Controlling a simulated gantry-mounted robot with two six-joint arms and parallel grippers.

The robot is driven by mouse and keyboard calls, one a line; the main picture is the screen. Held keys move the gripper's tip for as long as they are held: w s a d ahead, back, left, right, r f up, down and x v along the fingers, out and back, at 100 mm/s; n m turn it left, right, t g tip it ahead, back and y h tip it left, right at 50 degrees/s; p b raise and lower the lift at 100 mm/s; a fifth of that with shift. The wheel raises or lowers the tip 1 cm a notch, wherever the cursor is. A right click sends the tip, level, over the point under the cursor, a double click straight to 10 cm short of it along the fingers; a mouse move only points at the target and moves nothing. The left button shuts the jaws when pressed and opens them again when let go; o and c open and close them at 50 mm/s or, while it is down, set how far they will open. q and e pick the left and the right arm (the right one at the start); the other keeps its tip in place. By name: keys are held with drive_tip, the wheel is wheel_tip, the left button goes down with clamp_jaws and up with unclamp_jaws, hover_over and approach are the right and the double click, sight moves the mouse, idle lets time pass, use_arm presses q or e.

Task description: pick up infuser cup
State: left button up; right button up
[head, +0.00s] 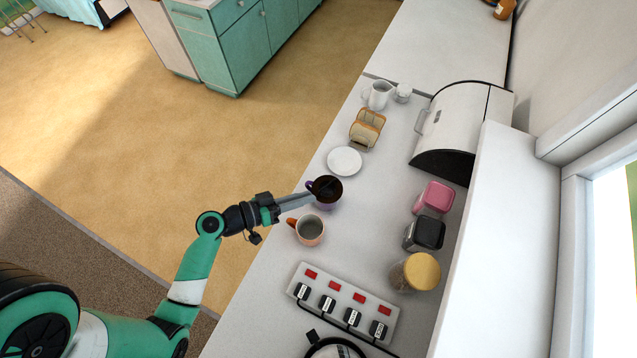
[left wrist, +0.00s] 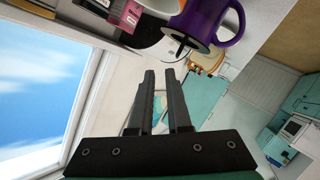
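A purple mug (head: 327,204) with a dark inside stands on the counter; I take it as the infuser cup, though no label shows. My right gripper is out of view.
A white plate (head: 344,161), a toast rack (head: 367,128) and a white jug (head: 377,95) stand farther up the counter. A switch panel (head: 343,303) lies below the mugs. Jars, including a pink one (head: 434,197), line the right side. Counter between is clear.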

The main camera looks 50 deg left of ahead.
sight(326, 186)
use_arm(q)
drive_tip(key=shift+n+y, duration=0.7)
drive_tip(key=shift+a+f+b+x, duration=0.3)
drive_tip(key=shift+b+x, duration=0.2)
drive_tip(key=shift+x, duration=1.05)
drive_tip(key=shift+a+f+b+x, duration=0.25)
drive_tip(key=shift+b+x, duration=0.2)
drive_tip(key=shift+x, duration=1.1)
drive_tip(key=shift+a+f+b+x, duration=0.25)
drive_tip(key=shift+b+x, duration=0.25)
drive_tip(key=shift+x, duration=1.05)
drive_tip(key=shift+s+a, duration=0.1)
drive_tip(key=shift+s, duration=0.05)
clamp_jaws()
